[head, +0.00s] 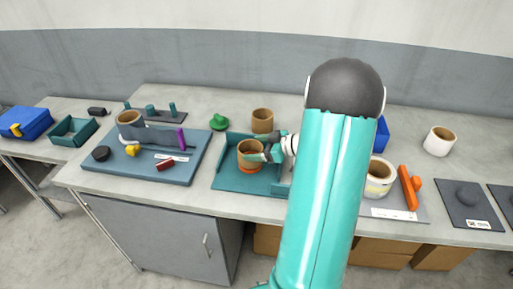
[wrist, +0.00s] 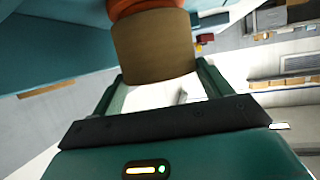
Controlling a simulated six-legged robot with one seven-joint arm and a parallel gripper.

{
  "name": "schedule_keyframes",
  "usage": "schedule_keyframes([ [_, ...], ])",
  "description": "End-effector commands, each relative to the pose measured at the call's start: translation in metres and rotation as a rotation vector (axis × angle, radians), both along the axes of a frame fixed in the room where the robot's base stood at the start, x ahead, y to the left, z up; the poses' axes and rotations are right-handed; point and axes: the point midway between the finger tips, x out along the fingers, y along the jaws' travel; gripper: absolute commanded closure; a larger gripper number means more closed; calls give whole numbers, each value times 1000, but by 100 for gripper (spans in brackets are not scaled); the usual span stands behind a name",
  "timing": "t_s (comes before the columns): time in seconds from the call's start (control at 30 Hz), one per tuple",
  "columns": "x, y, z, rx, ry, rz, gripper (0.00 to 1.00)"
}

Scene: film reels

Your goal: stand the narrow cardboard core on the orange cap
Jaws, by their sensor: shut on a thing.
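The narrow cardboard core (head: 250,150) is a brown open tube, upright in the head view, with my gripper at its right side. My gripper (head: 264,152) is shut on it, and in the wrist view the core (wrist: 153,48) lies between the two green fingers. The orange cap (head: 250,169) shows directly under the core's lower end, and its edge (wrist: 135,7) meets the core's end at the top of the wrist view. I see no clear gap between them, but cannot tell whether the core's weight rests on the cap.
The cap is in a teal tray (head: 230,182). Another brown core (head: 262,119) stands just behind it, beside a green object (head: 219,122). A blue board (head: 110,170) with several parts lies left. A pale tub (head: 378,186) and orange bar (head: 408,187) are right of my arm.

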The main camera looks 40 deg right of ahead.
Motion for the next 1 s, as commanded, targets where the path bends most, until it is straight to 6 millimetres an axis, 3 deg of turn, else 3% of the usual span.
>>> schedule_keyframes([
  [1.0,0,0,-11,0,0,0,44],
])
